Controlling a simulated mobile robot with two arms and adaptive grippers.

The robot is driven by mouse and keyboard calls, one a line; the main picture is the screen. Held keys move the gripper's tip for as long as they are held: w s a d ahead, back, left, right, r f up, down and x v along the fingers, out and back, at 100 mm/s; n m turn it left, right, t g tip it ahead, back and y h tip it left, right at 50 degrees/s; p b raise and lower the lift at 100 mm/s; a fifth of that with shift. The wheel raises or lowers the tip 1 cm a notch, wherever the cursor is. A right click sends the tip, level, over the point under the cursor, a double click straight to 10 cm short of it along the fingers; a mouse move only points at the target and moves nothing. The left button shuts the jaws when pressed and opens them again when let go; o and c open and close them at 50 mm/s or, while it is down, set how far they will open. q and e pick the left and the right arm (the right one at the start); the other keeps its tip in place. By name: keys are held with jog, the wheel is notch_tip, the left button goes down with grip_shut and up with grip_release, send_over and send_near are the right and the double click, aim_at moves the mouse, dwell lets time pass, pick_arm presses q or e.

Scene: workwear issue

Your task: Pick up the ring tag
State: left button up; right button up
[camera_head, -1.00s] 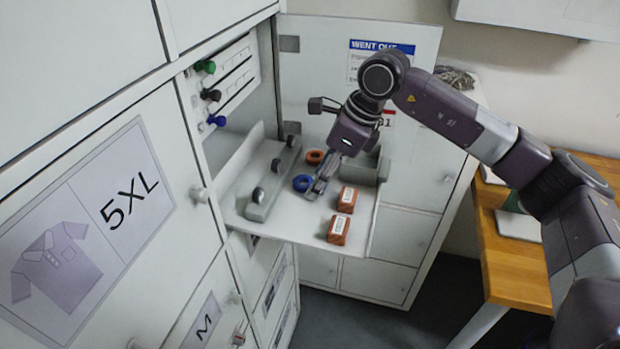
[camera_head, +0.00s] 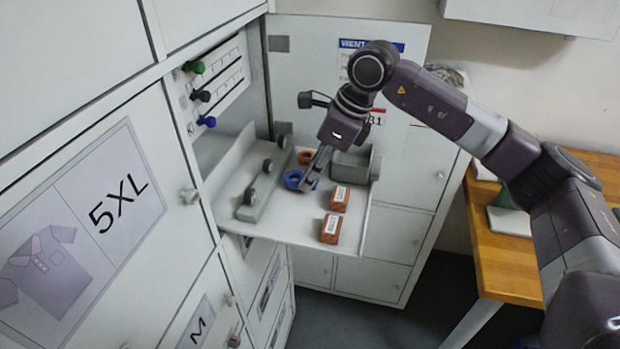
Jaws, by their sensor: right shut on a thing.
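A blue ring tag (camera_head: 293,180) is on the fold-down shelf (camera_head: 275,230) of the open locker. An orange ring (camera_head: 306,157) lies just behind it. My right gripper (camera_head: 305,187) reaches down from above and is shut on the blue ring's right side. The fingers hide part of that ring. I cannot tell whether the ring is clear of the shelf. My left gripper is not in view.
Two orange boxes (camera_head: 331,228) with white labels are close on the right of the gripper. A grey rail with round dark discs (camera_head: 250,197) is on the left. A grey bin (camera_head: 350,166) stands behind. A wooden table (camera_head: 505,262) is at the right.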

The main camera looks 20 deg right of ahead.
notch_tip(320, 180, up, 19)
jog(key=b, duration=0.3)
jog(key=shift+b, duration=0.35)
jog(key=shift+f, duration=0.1)
